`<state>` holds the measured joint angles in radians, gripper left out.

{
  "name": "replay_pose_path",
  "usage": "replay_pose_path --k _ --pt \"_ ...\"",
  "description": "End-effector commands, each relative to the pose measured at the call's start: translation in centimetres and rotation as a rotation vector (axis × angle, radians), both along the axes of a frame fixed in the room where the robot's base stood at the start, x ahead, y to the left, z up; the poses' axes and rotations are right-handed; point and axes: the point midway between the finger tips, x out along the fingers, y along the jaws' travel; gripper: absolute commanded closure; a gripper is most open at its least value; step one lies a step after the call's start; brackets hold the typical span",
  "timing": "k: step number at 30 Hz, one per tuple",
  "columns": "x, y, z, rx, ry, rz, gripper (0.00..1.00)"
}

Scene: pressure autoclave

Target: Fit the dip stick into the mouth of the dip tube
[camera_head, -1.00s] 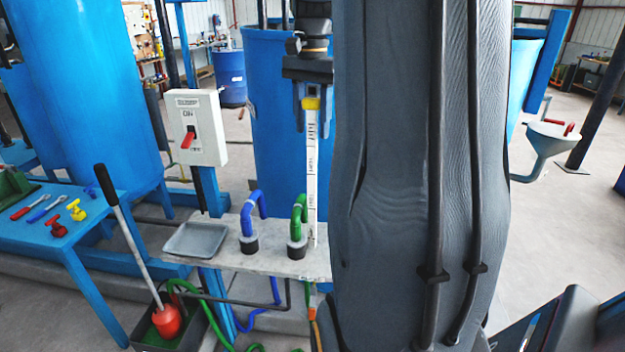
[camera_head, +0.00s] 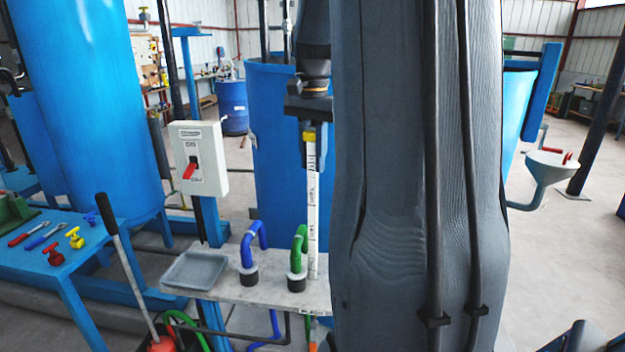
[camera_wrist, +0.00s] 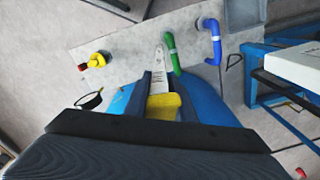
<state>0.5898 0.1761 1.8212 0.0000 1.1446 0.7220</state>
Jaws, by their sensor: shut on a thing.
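The dip stick (camera_head: 312,205) is a long white graduated strip with a yellow head. My gripper (camera_head: 311,132) is shut on its yellow head, and the stick hangs about upright below it. In the wrist view the yellow head (camera_wrist: 164,106) is between the dark fingers, and the white strip (camera_wrist: 159,78) points away to a narrow far end. That end shows just right of the green bent pipe in the head view; whether it touches the bench is unclear. I cannot make out the dip tube's mouth in either view; my arm hides part of the bench.
The grey bench (camera_head: 225,285) carries a tray (camera_head: 195,270), a blue bent pipe (camera_head: 250,250) and the green bent pipe (camera_head: 298,250) close to the stick. A switch box (camera_head: 198,158) stands behind. A red-and-yellow valve (camera_wrist: 97,60) shows in the wrist view.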

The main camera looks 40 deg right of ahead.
Motion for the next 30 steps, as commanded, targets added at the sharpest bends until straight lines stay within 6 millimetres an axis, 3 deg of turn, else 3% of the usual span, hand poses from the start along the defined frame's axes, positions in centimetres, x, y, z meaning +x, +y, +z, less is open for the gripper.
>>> replay_pose_path --k 8,21,30 --pt "0.1 0.0 2.6 -0.002 -0.003 0.000 1.00" --pt "0.1 -0.1 12.1 -0.003 -0.004 0.000 1.00" --pt "0.1 -0.1 16.7 -0.002 -0.001 0.000 1.00"
